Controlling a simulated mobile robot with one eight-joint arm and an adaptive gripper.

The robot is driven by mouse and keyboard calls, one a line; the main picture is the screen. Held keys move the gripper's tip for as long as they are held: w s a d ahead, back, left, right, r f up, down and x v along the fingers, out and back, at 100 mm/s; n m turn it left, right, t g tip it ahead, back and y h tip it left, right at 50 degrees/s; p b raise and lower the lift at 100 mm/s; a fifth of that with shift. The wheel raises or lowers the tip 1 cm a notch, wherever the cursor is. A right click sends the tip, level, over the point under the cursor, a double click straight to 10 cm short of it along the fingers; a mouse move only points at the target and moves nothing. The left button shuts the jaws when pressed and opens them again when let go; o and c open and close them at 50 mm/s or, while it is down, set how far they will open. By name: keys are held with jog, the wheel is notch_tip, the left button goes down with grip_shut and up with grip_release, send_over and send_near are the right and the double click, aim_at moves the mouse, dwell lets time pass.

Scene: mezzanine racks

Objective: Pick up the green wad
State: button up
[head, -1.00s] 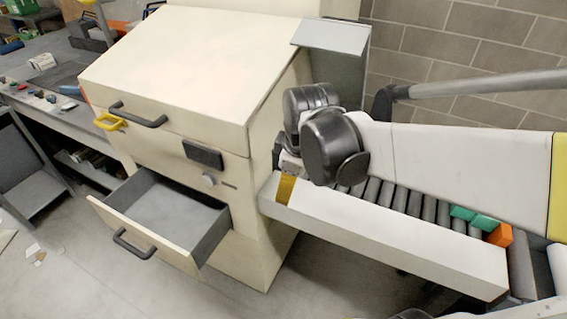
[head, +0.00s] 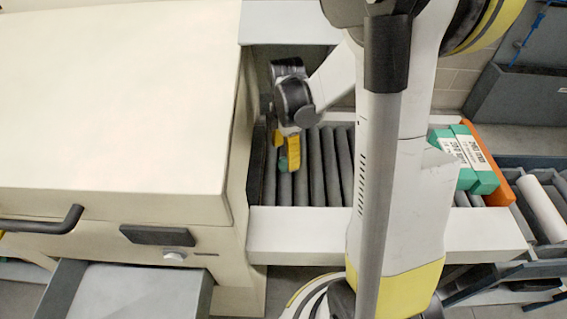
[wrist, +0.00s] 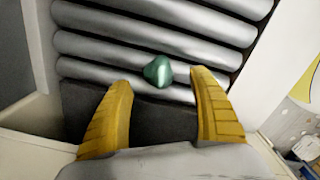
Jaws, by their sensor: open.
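The green wad (wrist: 158,71) is a small, dark green, crumpled lump on the grey rollers in the wrist view. It lies just beyond and between the tips of my two yellow fingers, with a gap on each side. My gripper (wrist: 162,82) is open and empty. In the head view my gripper (head: 290,152) points down over the left part of the roller conveyor (head: 327,165). A bit of green (head: 283,164) shows beside the yellow finger there, partly hidden by it.
The conveyor's pale side rail (head: 300,222) runs along the front. The cream machine (head: 110,100) stands on the left with an open drawer (head: 135,290) below. Green-and-white boxes (head: 466,160) and an orange block (head: 495,165) are at the conveyor's right end.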

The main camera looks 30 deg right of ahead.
aim_at(285, 158)
notch_tip(285, 158, down, 4)
jog(key=shift+w+f+b, duration=0.15)
jog(key=shift+f+b, duration=0.1)
jog(key=shift+b, duration=0.85)
jog(key=shift+r, duration=0.1)
jog(key=c, duration=0.9)
jog(key=shift+r, duration=0.1)
